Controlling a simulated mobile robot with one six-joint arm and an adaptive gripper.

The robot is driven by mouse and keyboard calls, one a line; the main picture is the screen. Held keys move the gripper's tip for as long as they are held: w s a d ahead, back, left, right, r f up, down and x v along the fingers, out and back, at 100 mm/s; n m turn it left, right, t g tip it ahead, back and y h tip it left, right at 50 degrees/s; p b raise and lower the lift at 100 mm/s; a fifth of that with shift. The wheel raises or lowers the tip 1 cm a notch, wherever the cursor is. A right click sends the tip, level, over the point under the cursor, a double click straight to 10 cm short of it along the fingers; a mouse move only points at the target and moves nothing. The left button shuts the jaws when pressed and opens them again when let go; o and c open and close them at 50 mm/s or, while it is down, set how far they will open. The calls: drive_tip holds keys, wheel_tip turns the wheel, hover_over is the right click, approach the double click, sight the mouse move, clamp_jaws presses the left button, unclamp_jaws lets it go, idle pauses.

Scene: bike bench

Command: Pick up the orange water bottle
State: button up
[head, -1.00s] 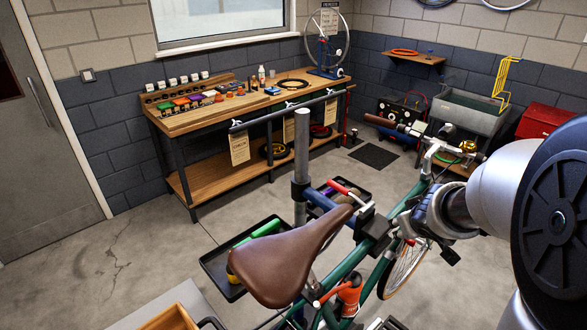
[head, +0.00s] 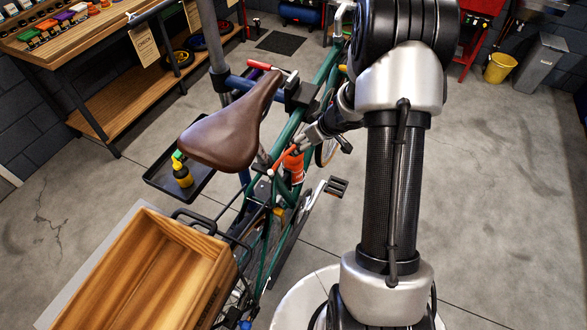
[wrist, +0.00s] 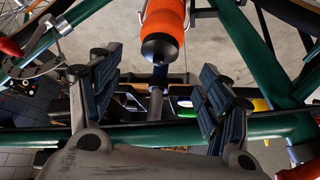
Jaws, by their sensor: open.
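The orange water bottle (head: 293,166) is on the green bike frame (head: 268,238), below and right of the brown saddle (head: 222,132). In the wrist view the bottle (wrist: 163,20) is at the top centre, its dark end towards me, with metal wire of a holder beside it. My gripper (wrist: 160,82) is open and empty, its two padded fingers spread to either side below the bottle's dark end. In the head view my gripper (head: 306,146) is close to the bottle's upper right and partly hides it. I cannot tell whether they touch.
A green frame tube (wrist: 150,135) crosses behind my fingers in the wrist view. A wooden crate (head: 130,275) is at lower left. A black tray (head: 160,181) with a yellow bottle is left of the bike.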

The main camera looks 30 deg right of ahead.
drive_tip(key=x, duration=0.2)
drive_tip(key=b, duration=0.4)
hover_over(294, 162)
drive_tip(key=w+d, duration=0.2)
wheel_tip(294, 162, down, 5)
drive_tip(key=shift+r, duration=0.25)
clamp_jaws()
idle(0.3)
